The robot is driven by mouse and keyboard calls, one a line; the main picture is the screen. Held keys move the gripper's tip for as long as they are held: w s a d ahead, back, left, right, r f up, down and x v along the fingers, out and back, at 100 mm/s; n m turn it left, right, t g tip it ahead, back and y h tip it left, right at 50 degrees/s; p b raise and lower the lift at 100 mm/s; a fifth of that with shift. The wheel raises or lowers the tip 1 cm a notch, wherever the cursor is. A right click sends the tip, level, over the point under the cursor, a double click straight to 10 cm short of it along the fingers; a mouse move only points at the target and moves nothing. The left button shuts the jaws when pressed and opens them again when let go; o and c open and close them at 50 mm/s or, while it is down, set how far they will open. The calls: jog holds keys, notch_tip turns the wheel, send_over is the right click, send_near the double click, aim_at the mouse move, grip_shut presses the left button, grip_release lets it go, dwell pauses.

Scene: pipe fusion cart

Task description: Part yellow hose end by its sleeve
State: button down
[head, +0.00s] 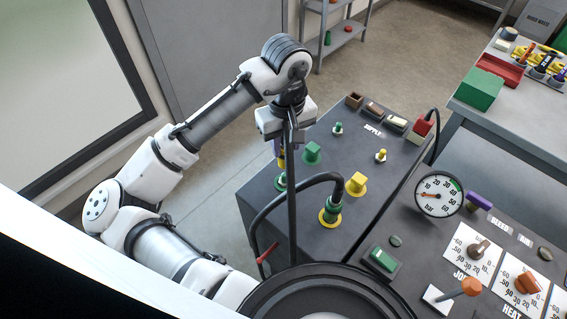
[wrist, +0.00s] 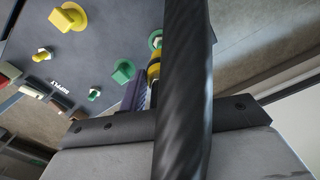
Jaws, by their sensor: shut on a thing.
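The yellow hose end (head: 282,161) stands upright at a green-ringed port (head: 280,183) on the left edge of the supply panel. In the wrist view the yellow hose end (wrist: 153,71) is partly hidden by its thick black hose (wrist: 183,90). My gripper (head: 279,148) is above the port, shut on the yellow hose end. My gripper's closed fingers (wrist: 138,93) also show in the wrist view. The exact grip on the sleeve is hidden. A green hose end (head: 330,211) stands on a yellow-ringed port, its black hose arching left.
A green knob (head: 312,152) and a yellow knob (head: 356,183) stand close to the right. A small green port (head: 338,129) and a small yellow port (head: 381,155) lie farther right. A gauge (head: 439,194) stands at the right. Floor (head: 205,205) is clear left of the panel.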

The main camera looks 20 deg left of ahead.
notch_tip(320, 180, up, 3)
jog(key=shift+r+p, duration=0.15)
jog(key=shift+p, duration=1.1)
jog(key=shift+r, duration=2.1)
